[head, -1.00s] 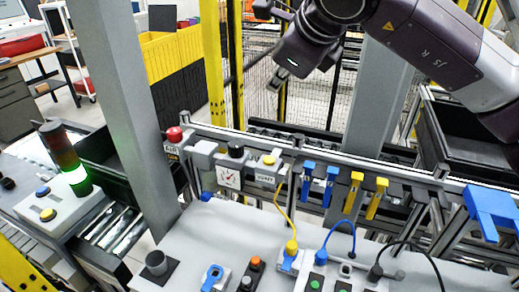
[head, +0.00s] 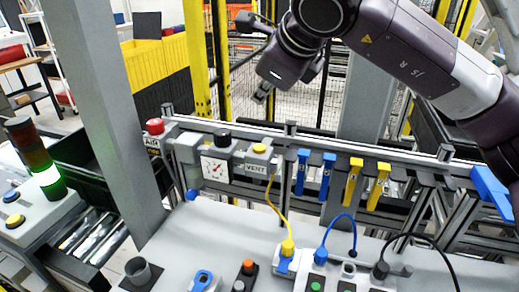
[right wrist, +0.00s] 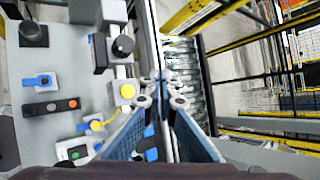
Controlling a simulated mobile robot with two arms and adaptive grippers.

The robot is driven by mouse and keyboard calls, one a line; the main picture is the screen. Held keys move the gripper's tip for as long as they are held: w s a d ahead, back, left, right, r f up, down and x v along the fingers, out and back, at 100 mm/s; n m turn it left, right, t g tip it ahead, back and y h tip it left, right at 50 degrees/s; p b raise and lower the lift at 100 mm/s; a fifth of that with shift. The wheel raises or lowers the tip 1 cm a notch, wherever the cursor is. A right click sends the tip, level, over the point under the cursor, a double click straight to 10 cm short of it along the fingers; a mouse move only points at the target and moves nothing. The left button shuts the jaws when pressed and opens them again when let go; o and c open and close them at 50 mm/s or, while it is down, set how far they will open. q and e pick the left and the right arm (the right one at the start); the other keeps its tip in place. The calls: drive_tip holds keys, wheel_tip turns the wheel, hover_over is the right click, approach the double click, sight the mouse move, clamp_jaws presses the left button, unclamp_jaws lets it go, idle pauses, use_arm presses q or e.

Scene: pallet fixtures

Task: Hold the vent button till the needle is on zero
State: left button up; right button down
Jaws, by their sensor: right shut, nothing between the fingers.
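The yellow vent button (head: 259,148) sits on a grey block above a label reading VENT (head: 256,168), on the rail behind the bench. It also shows in the right wrist view (right wrist: 127,91). The white gauge (head: 214,168) is just left of it; its needle is too small to read. My right gripper (head: 262,95) is shut and empty, above and apart from the button in the head view. In the right wrist view its closed fingertips (right wrist: 161,82) are right of the button. My left gripper is not in view.
A red emergency button (head: 155,126) and a black knob (head: 222,136) stand left of the vent button. Blue and yellow hanging tags (head: 352,180) are on its right. A yellow cable (head: 274,200) runs below it. A grey post (head: 90,100) rises at left.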

sight(260, 149)
wheel_tip(260, 149, down, 8)
drive_tip(key=b, duration=0.4)
drive_tip(key=shift+f+b, duration=0.15)
drive_tip(key=shift+b, duration=0.2)
use_arm(q)
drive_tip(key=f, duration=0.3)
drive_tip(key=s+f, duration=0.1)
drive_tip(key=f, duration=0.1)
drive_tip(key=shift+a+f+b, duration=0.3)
drive_tip(key=shift+b, duration=0.1)
use_arm(e)
drive_tip(key=shift+f, duration=0.35)
use_arm(q)
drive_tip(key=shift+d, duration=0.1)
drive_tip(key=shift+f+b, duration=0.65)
drive_tip(key=shift+b, duration=0.05)
use_arm(e)
drive_tip(key=shift+f, duration=0.35)
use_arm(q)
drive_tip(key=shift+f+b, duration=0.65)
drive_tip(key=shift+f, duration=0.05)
use_arm(e)
drive_tip(key=shift+f, duration=0.6)
idle(0.8)
